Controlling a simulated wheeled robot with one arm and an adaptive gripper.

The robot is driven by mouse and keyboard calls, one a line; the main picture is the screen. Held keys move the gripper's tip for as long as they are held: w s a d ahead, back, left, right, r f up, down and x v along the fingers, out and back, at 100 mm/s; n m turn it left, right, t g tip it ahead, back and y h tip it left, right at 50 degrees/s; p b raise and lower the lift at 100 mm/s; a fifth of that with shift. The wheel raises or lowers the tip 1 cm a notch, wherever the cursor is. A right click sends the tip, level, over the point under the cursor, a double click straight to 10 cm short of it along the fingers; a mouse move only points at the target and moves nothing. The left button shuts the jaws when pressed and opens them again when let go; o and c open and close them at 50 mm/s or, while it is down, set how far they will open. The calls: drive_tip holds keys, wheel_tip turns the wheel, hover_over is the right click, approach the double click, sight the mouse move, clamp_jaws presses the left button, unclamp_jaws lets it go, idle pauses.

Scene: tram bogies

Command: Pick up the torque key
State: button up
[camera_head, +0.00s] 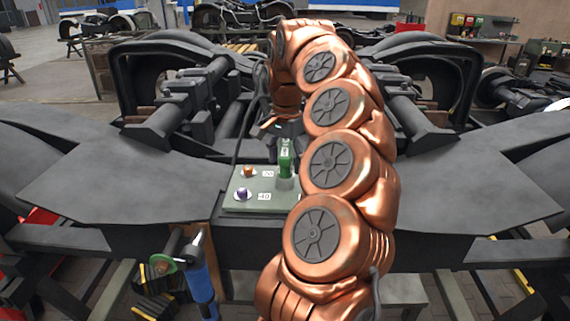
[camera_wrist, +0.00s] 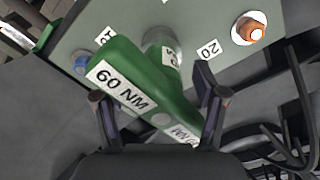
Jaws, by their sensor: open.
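The green torque key (camera_head: 286,160) stands upright on a grey-green plate (camera_head: 262,203) on the bogie frame. In the wrist view the torque key (camera_wrist: 150,78) shows a "60 NM" label on its wide handle, with its round shaft going down to the plate (camera_wrist: 110,18). My gripper (camera_wrist: 160,96) is open, with one finger on each side of the handle. The handle lies slantwise between the fingers; whether either finger touches it I cannot tell. In the head view my copper arm reaches over the plate, and the fingertips are hard to make out.
The plate also carries an orange-topped fitting (camera_head: 249,171) by a "20" label and a purple one (camera_head: 243,194) by a "40" label. Dark bogie beams surround the plate. A blue-handled tool (camera_head: 201,282) hangs at the front edge. Black cables (camera_wrist: 290,140) run at the right.

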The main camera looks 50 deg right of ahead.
drive_tip(key=shift+f, duration=0.2)
clamp_jaws()
idle(0.6)
